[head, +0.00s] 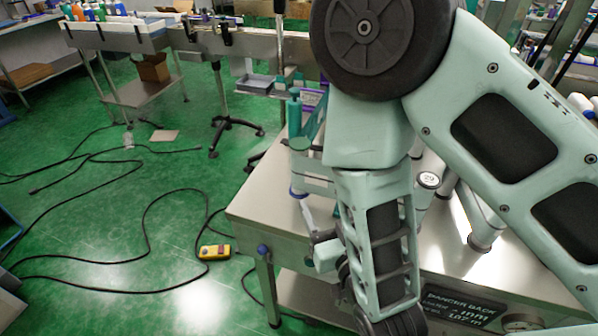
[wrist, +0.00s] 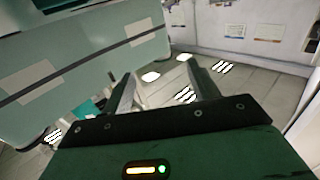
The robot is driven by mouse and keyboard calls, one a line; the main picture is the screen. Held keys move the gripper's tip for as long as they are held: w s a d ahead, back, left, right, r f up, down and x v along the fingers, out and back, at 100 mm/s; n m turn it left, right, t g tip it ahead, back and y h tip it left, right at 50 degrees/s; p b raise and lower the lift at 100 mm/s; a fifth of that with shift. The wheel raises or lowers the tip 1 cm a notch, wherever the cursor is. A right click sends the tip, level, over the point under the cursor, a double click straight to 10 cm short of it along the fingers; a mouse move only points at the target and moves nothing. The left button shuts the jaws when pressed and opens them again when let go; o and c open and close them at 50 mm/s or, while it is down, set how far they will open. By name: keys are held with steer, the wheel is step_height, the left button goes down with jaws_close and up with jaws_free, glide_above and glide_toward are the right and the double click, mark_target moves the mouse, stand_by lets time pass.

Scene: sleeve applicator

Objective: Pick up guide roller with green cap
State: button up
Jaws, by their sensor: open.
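A slim upright roller with a teal-green cap (head: 294,92) stands at the back left of the metal table in the head view, partly hidden by my arm. A shorter upright roller with a blue-green top (head: 299,146) and a blue ring at its foot stands just in front of it. I cannot tell for sure which of these is the guide roller. My gripper is open and empty in the wrist view (wrist: 160,72), its two fingers apart with bright wall and floor or ceiling panels behind. In the head view it is mostly hidden by my arm, near the table's left part.
The metal table (head: 262,212) has a white-capped post (head: 428,181) and other posts to the right of my arm. A sign (head: 463,303) is on its front. A conveyor (head: 240,45) with bottles lies behind. A yellow control box (head: 214,251) and black cables lie on the green floor.

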mark_target(303, 161)
steer(key=b+x, duration=0.2)
steer(key=x, duration=0.2)
steer(key=b+x, duration=0.3)
steer(key=x, duration=0.2)
steer(key=shift+w+r, duration=0.15)
steer(key=shift+r, duration=0.05)
steer(key=shift+p+x, duration=0.6)
steer(key=shift+x, duration=2.45)
steer(key=shift+d, duration=0.1)
steer(key=c, duration=1.1)
